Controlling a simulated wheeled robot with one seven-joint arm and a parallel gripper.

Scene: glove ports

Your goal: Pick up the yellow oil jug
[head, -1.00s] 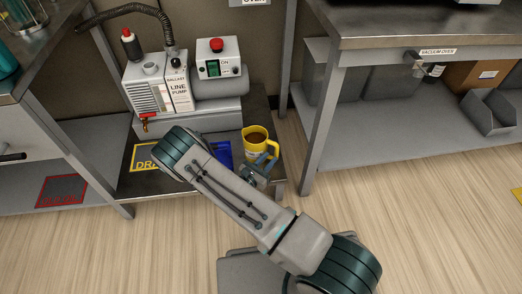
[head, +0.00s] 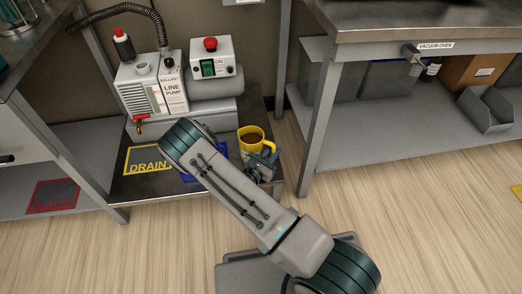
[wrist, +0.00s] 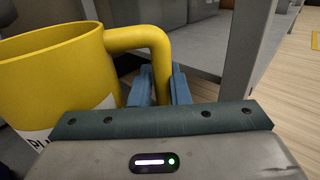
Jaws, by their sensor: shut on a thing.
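The yellow oil jug (head: 252,134) stands upright at the right end of the low shelf, with dark liquid showing inside in the head view. In the wrist view the jug (wrist: 60,75) fills the left side, with its handle arching to the right and part of a white label visible. My gripper (wrist: 162,85) is shut on the jug's handle, with blue fingers on either side of its down-going part. In the head view my gripper (head: 262,165) is at the jug's right front, partly hidden by my arm. Whether the jug's base touches the shelf is hidden.
The line pump (head: 155,88) and a switch box with a red button (head: 211,58) stand behind on the shelf. A yellow DRAIN mark (head: 148,160) and a partly hidden blue mark or tray (head: 192,177) lie left. A bench leg (head: 315,140) rises to the right.

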